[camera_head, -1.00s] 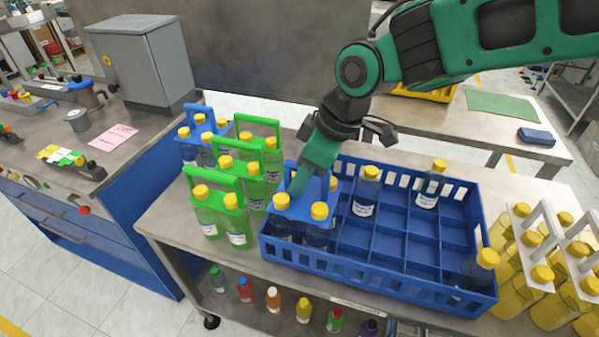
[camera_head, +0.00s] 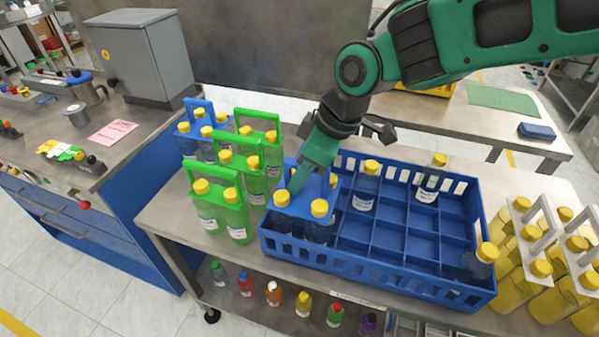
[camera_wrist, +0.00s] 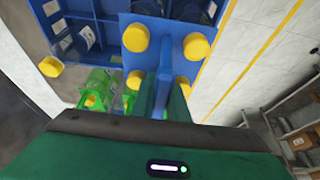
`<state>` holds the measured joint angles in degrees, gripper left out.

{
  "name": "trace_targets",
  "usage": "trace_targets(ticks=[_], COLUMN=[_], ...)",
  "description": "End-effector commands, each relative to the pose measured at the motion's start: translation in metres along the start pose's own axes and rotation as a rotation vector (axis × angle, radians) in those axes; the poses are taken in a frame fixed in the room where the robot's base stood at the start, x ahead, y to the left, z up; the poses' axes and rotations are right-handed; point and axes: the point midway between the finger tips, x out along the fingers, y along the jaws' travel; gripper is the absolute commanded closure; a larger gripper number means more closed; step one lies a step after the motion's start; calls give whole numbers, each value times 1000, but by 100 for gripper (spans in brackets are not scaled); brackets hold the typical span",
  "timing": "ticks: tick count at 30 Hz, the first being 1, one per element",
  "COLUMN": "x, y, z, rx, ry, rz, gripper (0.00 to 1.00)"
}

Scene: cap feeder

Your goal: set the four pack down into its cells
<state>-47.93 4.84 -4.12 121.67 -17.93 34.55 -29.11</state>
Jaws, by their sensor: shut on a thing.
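The four pack (camera_head: 300,206) is a blue carrier with yellow-capped clear bottles. It is upright at the left end of the blue crate (camera_head: 375,268). The lower parts of its front bottles are hidden behind the crate's front wall, and I cannot tell whether they touch the crate floor. My gripper (camera_head: 297,184) is shut on the carrier's handle from above. In the wrist view the carrier's top (camera_wrist: 170,24) shows yellow caps around the handle and my fingers (camera_wrist: 163,95).
The crate holds single bottles at the back (camera_head: 364,187), back right (camera_head: 429,183) and front right (camera_head: 480,265); its middle cells are empty. Green packs (camera_head: 221,207) and another blue pack (camera_head: 202,135) stand close on the left. Yellow bottles in white carriers (camera_head: 541,275) stand right.

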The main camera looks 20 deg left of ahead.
Motion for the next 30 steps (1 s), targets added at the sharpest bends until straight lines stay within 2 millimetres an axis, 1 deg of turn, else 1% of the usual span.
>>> trace_targets(ticks=[9, 10, 12, 20, 23, 26, 30], x=[3, 3, 3, 4, 1, -10, -35], y=[1, 1, 1, 0, 0, 1, 2], z=[0, 0, 0, 2, 2, 2, 1], rx=[-1, -1, -1, 1, 1, 2, 3], ry=[4, 4, 3, -2, 0, 2, 4], rz=[2, 2, 2, -1, 0, 2, 4], gripper=[100, 79, 64, 64, 64, 64, 64])
